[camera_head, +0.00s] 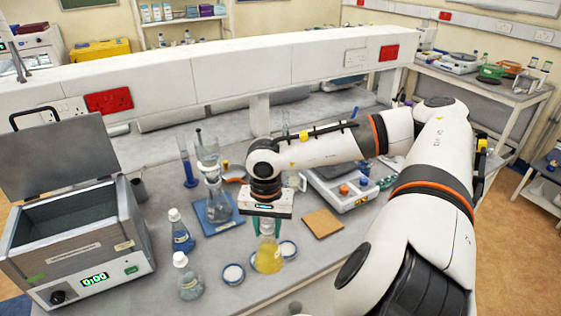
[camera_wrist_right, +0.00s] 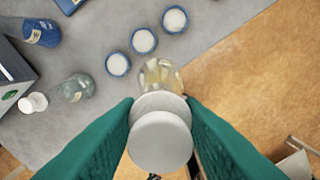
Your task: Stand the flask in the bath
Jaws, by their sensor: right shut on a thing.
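My right gripper (camera_head: 268,227) is shut on a conical flask (camera_head: 268,258) of yellow liquid, gripping it near its white cap. The flask is upright near the front of the bench; I cannot tell how far it is off the surface. In the right wrist view the white cap (camera_wrist_right: 161,138) lies between the green fingers (camera_wrist_right: 160,108), with the flask body (camera_wrist_right: 160,75) beyond. The bath (camera_head: 85,245) is a grey box at the left with a lit display. Its lid (camera_head: 60,155) stands open and the basin inside is dark. My left gripper is out of view.
A capped clear flask (camera_head: 189,280) and a blue bottle (camera_head: 181,236) stand between the bath and my gripper. Several small white-filled dishes (camera_head: 233,274) lie nearby. A blue stand with glassware (camera_head: 213,205), a cork mat (camera_head: 322,223) and a balance (camera_head: 345,190) are behind.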

